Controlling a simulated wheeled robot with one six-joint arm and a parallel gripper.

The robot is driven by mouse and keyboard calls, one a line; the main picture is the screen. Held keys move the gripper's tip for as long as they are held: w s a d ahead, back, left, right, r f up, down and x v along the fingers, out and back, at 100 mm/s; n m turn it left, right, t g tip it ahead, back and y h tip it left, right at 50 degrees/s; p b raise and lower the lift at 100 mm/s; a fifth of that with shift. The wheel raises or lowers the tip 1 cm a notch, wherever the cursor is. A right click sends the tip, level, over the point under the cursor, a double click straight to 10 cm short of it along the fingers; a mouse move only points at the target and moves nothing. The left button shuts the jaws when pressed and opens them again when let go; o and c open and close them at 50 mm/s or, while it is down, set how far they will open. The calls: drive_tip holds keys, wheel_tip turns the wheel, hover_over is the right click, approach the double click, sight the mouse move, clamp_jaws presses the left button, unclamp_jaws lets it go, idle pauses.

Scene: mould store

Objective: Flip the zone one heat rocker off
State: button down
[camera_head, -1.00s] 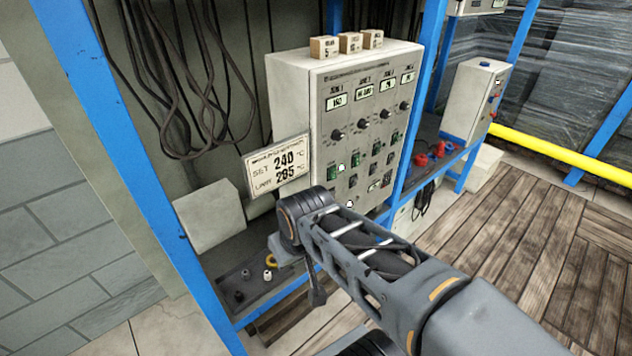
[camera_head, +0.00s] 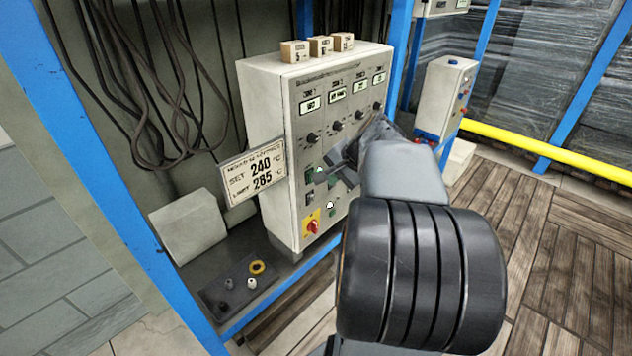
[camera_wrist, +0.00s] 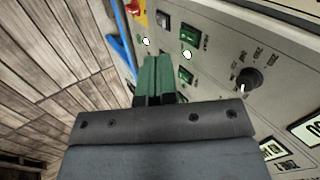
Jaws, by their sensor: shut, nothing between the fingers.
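The heat control panel (camera_head: 290,120) is a pale box with a column of display, knob and switches per zone. The leftmost, zone one column has a green rocker (camera_head: 309,174), which also shows in the wrist view (camera_wrist: 190,33). A darker switch (camera_wrist: 163,18) sits below it on the panel. A second green rocker (camera_wrist: 186,74) belongs to the neighbouring column. My gripper (camera_head: 338,178) is shut and empty, in front of the panel right of the zone one rocker. In the wrist view its fingertips (camera_wrist: 154,62) appear beside the rockers; contact cannot be told. My arm hides the panel's lower right.
A knob (camera_wrist: 240,83) stands out above the zone one rocker. A red rotary switch on yellow (camera_head: 312,227) is at the panel's lower left. A temperature sign (camera_head: 252,174) stands left of the panel. A tray (camera_head: 215,303) with small parts lies below. Blue rack posts (camera_head: 92,150) flank the bay.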

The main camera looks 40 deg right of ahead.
drive_tip(key=d, duration=0.1)
drive_tip(key=d+m, duration=0.1)
drive_tip(key=d, duration=0.1)
drive_tip(key=shift+s+d+r+m+t, duration=0.15)
drive_tip(key=shift+r+m+t, duration=0.15)
drive_tip(key=shift+r, duration=0.05)
drive_tip(key=shift+f, duration=0.1)
drive_tip(key=w+r+p+x, duration=0.1)
drive_tip(key=w+x, duration=0.1)
drive_tip(key=x, duration=1.1)
drive_tip(key=shift+p, duration=0.35)
